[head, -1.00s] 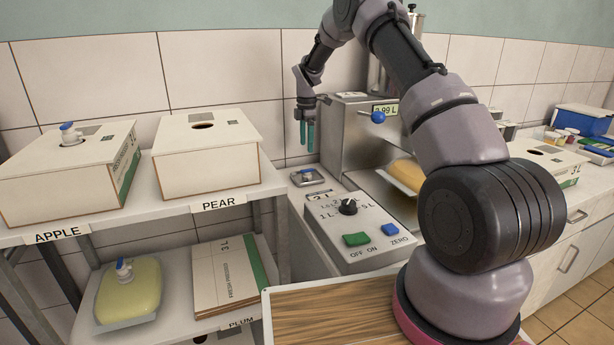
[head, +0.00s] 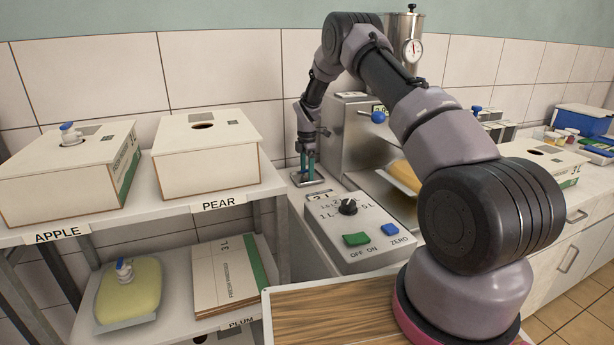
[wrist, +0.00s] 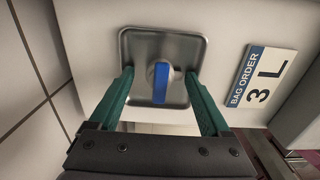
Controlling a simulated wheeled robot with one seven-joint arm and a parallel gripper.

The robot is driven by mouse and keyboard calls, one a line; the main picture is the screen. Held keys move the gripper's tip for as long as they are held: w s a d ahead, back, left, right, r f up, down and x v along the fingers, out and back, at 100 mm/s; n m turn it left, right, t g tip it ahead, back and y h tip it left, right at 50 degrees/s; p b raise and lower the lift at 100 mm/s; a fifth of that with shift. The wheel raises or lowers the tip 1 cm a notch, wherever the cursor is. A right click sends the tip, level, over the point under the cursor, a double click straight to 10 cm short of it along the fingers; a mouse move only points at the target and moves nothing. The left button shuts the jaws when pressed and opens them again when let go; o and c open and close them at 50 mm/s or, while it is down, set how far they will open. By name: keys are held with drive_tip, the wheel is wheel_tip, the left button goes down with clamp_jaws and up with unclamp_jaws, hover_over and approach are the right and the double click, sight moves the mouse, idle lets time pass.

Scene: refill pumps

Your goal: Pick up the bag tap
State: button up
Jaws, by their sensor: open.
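The bag tap (wrist: 161,83) has a white round body with a blue bar handle. It sits on a small square metal tray (wrist: 135,42) in the wrist view. My gripper (wrist: 161,85) is open, with one green finger on each side of the tap and a gap to both. In the head view my gripper (head: 308,178) points down over the tray (head: 322,183) on the counter, and its fingers hide the tap.
A "BAG ORDER 3 L" label (wrist: 260,78) lies beside the tray. The control box (head: 355,228) with knob and buttons stands in front, and the steel filling machine (head: 350,135) is just right of my gripper. Boxes labelled APPLE (head: 65,165) and PEAR (head: 205,150) are at left.

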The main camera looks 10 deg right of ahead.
clamp_jaws()
drive_tip(key=shift+r, duration=0.1)
idle(0.4)
